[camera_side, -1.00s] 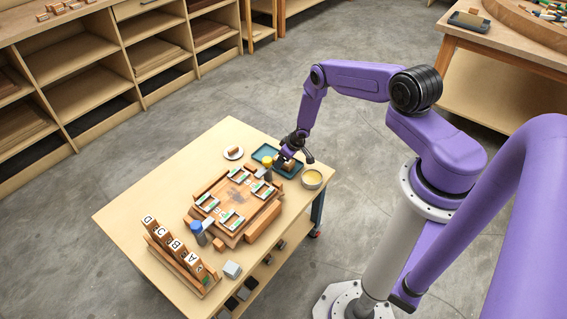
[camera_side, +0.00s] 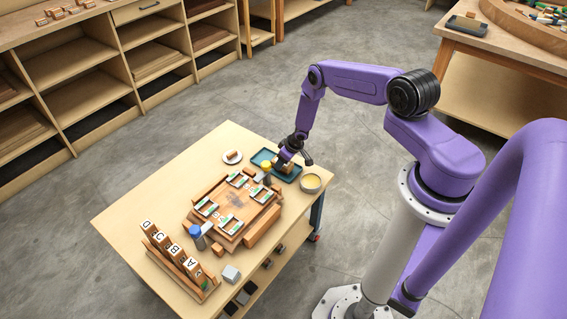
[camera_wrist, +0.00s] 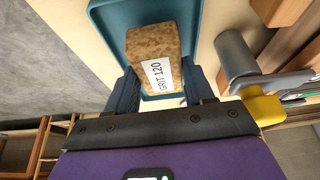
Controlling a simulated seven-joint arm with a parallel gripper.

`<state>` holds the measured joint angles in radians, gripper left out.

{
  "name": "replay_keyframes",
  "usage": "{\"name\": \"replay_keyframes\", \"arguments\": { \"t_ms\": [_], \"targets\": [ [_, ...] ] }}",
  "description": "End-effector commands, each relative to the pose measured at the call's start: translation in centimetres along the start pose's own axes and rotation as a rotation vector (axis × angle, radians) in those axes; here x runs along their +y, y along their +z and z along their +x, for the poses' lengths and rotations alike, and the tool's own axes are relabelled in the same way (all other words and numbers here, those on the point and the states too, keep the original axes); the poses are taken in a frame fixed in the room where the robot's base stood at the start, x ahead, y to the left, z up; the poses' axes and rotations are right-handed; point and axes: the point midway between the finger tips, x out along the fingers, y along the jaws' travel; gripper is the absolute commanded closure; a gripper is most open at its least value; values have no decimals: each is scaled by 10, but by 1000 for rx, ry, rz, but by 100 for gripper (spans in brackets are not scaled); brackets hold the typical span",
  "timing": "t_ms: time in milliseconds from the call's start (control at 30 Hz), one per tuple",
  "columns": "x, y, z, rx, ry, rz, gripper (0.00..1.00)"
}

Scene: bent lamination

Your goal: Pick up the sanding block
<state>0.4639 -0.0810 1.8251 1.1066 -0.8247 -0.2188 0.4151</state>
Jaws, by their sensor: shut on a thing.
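The sanding block (camera_wrist: 152,47) is a brown cork-like block with a white "GRIT 120" label, clear in the wrist view. My gripper (camera_wrist: 163,92) is shut on it, with one dark finger at each side of its near end. Below the block lies a teal tray (camera_wrist: 103,14). In the side view my gripper (camera_side: 288,158) is at the teal tray (camera_side: 263,155) at the table's back right.
A grey cylinder (camera_wrist: 233,52) and a yellow part (camera_wrist: 263,107) stand close right of my gripper. A lettered rack (camera_side: 180,265) stands farther off. The table's left side is clear.

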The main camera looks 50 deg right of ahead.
Motion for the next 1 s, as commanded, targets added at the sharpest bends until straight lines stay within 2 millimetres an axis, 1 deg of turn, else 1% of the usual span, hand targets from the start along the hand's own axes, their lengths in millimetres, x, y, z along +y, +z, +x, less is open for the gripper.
{"name": "replay_keyframes", "arguments": {
  "t_ms": [167,367,633,800,1000],
  "targets": [
    [1,-9,-21,1,2,1,78],
    [-7,0,-48,-1,1,2,78],
    [-19,11,-92,0,2,0,78],
    [-30,33,-115,-3,1,2,78],
    [-42,54,-139,-1,1,1,78]
  ]
}}
